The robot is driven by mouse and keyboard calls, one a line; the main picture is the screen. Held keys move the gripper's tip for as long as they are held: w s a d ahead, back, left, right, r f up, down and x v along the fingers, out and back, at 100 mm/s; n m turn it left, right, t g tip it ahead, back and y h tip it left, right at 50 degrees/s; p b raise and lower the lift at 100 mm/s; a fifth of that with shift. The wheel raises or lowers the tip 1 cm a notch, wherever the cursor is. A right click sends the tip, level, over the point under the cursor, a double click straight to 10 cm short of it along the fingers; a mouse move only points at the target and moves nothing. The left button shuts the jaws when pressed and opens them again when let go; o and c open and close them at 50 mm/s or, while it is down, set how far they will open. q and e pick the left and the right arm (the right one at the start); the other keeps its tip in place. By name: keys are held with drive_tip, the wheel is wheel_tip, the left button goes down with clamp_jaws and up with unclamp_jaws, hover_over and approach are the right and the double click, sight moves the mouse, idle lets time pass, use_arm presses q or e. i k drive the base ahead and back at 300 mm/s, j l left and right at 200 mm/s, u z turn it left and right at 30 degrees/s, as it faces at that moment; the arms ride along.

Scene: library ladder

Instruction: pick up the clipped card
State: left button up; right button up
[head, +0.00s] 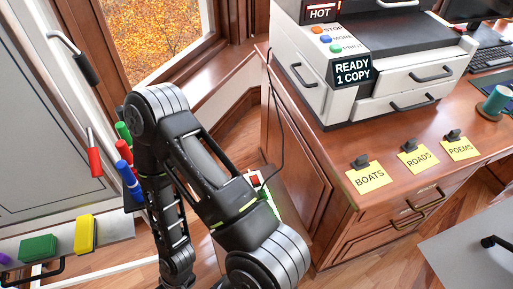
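Three yellow cards with black clips at their top edges lie in a row along the front of the wooden desk top in the head view. The BOATS card (370,179) is nearest, at the left of the row. The ROADS card (419,160) is in the middle and the POEMS card (461,150) is at the right. All three are uncovered. One of my dark arms fills the centre and lower left of the view, well left of the cards. I see no gripper fingers of either arm.
A copier (385,65) reading "READY 1 COPY" stands behind the cards. A teal spool (494,103) sits to their right. The wooden desk (315,165) has drawers below. At left, a whiteboard (35,140) has markers and erasers on its tray. A grey surface (470,250) is at lower right.

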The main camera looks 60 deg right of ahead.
sight(367, 177)
drive_tip(key=k, duration=0.7)
drive_tip(key=z, duration=3.1)
drive_tip(key=k+j, duration=0.15)
drive_tip(key=j, duration=0.2)
drive_tip(key=k+j, duration=0.2)
drive_tip(key=j+z, duration=0.05)
drive_tip(key=j, duration=0.05)
